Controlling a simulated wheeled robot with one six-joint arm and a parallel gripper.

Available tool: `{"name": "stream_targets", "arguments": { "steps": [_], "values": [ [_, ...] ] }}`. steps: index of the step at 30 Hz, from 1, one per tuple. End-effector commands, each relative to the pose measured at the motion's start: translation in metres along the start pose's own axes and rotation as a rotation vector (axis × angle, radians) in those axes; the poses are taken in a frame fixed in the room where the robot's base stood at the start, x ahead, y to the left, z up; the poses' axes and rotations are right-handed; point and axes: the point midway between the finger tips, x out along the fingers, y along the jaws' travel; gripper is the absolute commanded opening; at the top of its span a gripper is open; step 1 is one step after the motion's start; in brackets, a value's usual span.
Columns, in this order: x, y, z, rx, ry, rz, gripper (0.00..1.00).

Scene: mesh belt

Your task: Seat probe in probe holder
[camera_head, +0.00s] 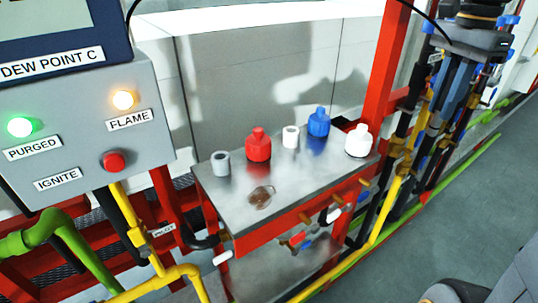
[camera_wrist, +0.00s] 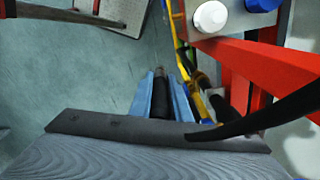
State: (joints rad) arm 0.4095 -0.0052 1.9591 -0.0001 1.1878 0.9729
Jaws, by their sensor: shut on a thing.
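My gripper (camera_head: 453,108) points down at the right of the head view, to the right of the steel table. In the wrist view its two blue fingers (camera_wrist: 172,88) are shut on a dark, slim rod, which looks like the probe (camera_wrist: 158,92). The rod's lower end is hard to make out. No part is labelled as the probe holder. A grey hollow cylinder (camera_head: 222,164) and a white hollow cylinder (camera_head: 290,137) stand upright on the table, apart from my gripper; I cannot tell whether either is the holder.
Red (camera_head: 258,146), blue (camera_head: 319,122) and white (camera_head: 358,141) bottles stand on the steel table (camera_head: 232,203). A red post (camera_head: 384,65) rises between table and gripper. A control box (camera_head: 85,125) is at left. A black cable (camera_wrist: 255,118) crosses the wrist view. Yellow pipes run low; floor lies open at right.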

Motion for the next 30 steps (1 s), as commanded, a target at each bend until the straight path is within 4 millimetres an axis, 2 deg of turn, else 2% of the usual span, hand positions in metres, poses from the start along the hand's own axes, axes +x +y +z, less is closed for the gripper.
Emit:
{"name": "stream_targets", "arguments": {
  "steps": [1,3,11,18,24,27,30],
  "values": [
    [0.001,-0.009,0.019,-0.068,-0.001,0.002,0.00],
    [0.002,-0.025,0.044,-0.173,-0.001,0.001,0.00],
    [0.002,-0.071,0.135,-0.549,-0.001,0.001,0.00],
    [-0.003,-0.102,0.248,-0.969,0.000,0.000,0.00],
    [-0.009,-0.108,0.348,-1.318,0.000,0.000,0.00],
    [-0.011,-0.105,0.389,-1.460,0.000,0.000,0.00],
    [-0.012,-0.100,0.420,-1.567,0.000,0.000,0.00]
  ]
}}
